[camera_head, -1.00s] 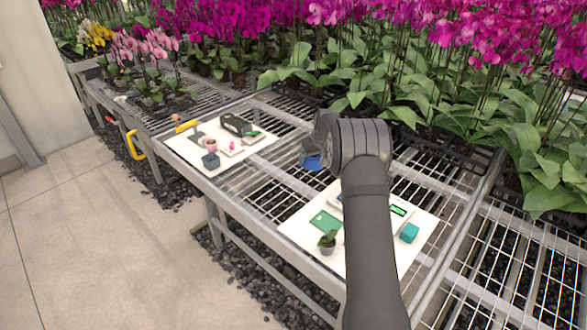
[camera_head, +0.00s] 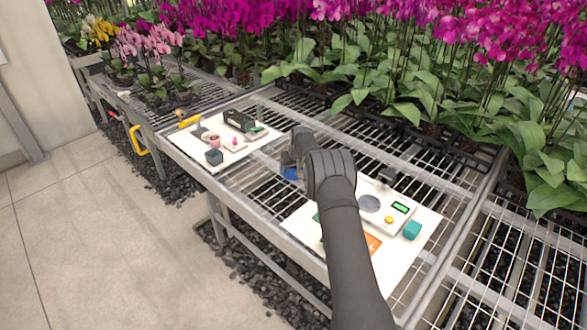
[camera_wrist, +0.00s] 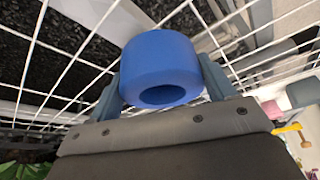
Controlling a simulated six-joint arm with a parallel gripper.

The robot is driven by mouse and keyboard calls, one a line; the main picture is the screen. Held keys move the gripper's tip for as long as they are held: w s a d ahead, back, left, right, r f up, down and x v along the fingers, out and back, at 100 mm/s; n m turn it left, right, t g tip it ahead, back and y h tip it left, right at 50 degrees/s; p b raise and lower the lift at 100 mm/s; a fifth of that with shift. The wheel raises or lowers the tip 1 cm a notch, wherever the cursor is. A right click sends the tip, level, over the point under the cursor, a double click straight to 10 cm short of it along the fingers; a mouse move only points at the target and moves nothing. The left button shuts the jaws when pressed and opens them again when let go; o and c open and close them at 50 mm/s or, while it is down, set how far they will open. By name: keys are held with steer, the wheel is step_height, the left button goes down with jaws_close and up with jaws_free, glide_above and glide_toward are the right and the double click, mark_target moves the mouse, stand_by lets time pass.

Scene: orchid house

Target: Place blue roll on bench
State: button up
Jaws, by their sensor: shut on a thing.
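The blue roll (camera_wrist: 160,62) is a short, thick ring with a hole, held between the two fingers of my gripper (camera_wrist: 162,85) in the wrist view. In the head view only a bit of the blue roll (camera_head: 291,173) shows at the end of my gripper (camera_head: 289,168), over the open wire mesh between two white boards. The bench (camera_head: 262,199) is a metal frame with a wire mesh top. In the wrist view the mesh shows behind the roll; I cannot tell the gap between them.
The left white board (camera_head: 185,153) bears a dark grey cube (camera_head: 214,157), a dark box (camera_head: 239,121) and small pots. The right white board (camera_head: 420,228) bears a scale (camera_head: 371,203) and a teal cube (camera_head: 412,230). Orchids (camera_head: 440,110) crowd the back. Mesh between the boards is bare.

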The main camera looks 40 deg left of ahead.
steer(key=shift+f, duration=0.1)
steer(key=o, duration=1.1)
steer(key=shift+o, duration=0.2)
steer(key=shift+r, duration=0.5)
steer(key=v, duration=1.1)
steer(key=shift+d, duration=0.2)
